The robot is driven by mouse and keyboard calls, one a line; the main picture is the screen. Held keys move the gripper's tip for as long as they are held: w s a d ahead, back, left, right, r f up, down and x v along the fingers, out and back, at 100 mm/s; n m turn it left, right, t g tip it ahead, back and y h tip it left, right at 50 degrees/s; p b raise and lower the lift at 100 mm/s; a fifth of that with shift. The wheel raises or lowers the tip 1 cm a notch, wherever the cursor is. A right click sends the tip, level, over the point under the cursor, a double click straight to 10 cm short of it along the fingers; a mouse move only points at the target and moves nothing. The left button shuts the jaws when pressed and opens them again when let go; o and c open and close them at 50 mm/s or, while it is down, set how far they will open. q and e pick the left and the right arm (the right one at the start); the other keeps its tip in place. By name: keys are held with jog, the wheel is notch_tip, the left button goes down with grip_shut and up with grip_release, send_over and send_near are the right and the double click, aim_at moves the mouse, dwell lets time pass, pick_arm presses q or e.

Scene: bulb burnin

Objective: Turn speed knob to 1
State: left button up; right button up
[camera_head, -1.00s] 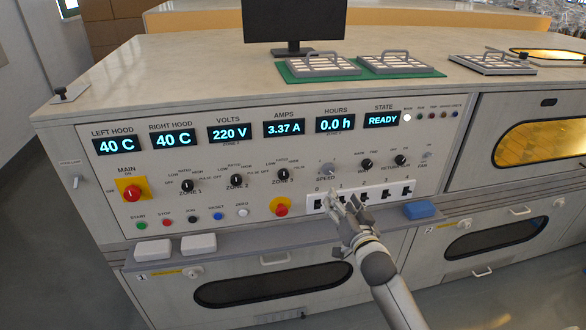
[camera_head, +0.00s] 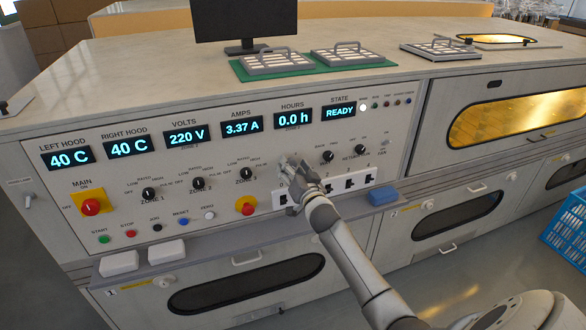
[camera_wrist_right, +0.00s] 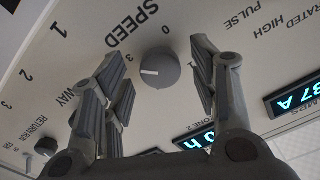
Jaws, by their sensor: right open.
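The speed knob (camera_wrist_right: 158,70) is a round grey dial with a pale pointer line. In the right wrist view it sits between my right gripper's two fingers, and its pointer line points to the left of the picture. The upside-down SPEED label (camera_wrist_right: 132,22) is beside it. My right gripper (camera_wrist_right: 162,80) is open, with a gap on each side of the knob; I see no contact. In the head view my right gripper (camera_head: 292,170) is in front of the panel and hides most of the knob. My left gripper is not in view.
Other knobs (camera_head: 246,173) stand left of the gripper, and smaller ones (camera_head: 327,156) to the right. A row of numbered sockets (camera_head: 338,186) lies below. A red stop button (camera_head: 248,208) is at lower left. A blue block (camera_head: 383,195) rests on the ledge.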

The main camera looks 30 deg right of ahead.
jog(key=c, duration=1)
